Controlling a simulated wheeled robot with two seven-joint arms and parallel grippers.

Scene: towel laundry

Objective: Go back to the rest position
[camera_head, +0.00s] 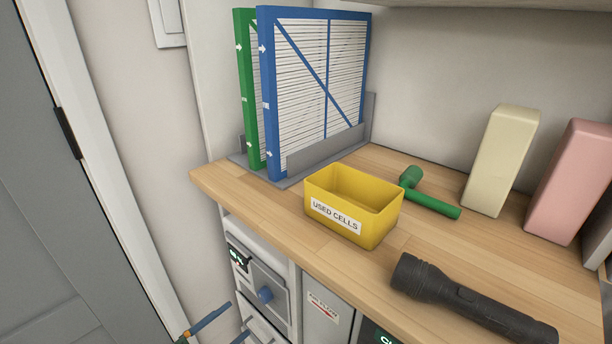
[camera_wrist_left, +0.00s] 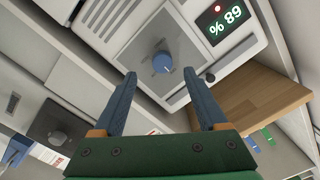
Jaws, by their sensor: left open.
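My left gripper (camera_head: 236,320) shows at the bottom edge of the head view, in front of the cabinet under the counter. Its two blue fingers also show in the left wrist view (camera_wrist_left: 161,73), spread apart with nothing between them. A blue knob (camera_head: 264,295) on a grey panel sits on the cabinet front, a little to the right of the fingers. In the wrist view the knob (camera_wrist_left: 162,63) appears beyond the gap between the fingertips; I cannot tell the exact distance. My right gripper is not in view.
The wooden counter (camera_head: 420,230) carries a yellow "USED CELLS" bin (camera_head: 375,222), a black flashlight (camera_head: 465,300), a green tool (camera_head: 430,200), and blue (camera_head: 305,90) and green (camera_head: 246,90) framed filters. Cream (camera_head: 503,160) and pink (camera_head: 573,180) blocks stand at right. A display (camera_wrist_left: 226,18) reads "% 89".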

